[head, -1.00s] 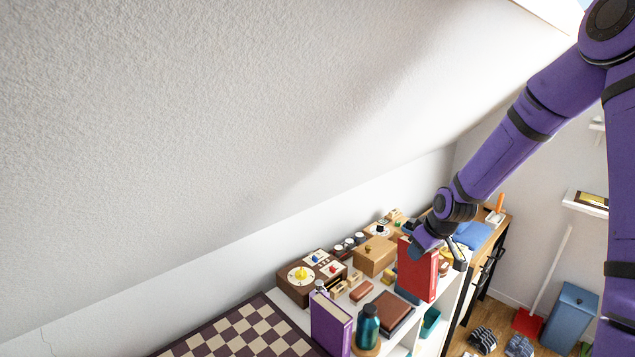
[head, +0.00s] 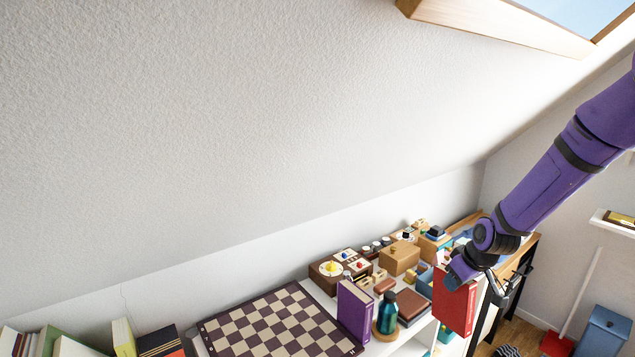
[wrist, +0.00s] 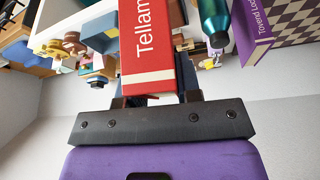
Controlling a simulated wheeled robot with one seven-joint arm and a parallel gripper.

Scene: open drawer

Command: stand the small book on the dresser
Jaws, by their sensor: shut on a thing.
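A red book (head: 455,303) is held upright at the front edge of the crowded white-topped furniture in the head view. My gripper (head: 464,275) is shut on its upper part. In the wrist view the red book (wrist: 150,50) sits between the fingers of my gripper (wrist: 153,98), with white lettering and a white band on it. I cannot tell whether its lower end touches anything. The white top (head: 412,343) bears many objects. A wooden-topped piece (head: 522,250) with a dark front adjoins it at the right, partly hidden by my arm.
A purple book (head: 354,312) stands beside a teal bottle (head: 387,312) left of the red book. A brown box (head: 411,304), a wooden box (head: 399,258) and a game box (head: 340,270) crowd the top. A chessboard (head: 275,330) lies at the left.

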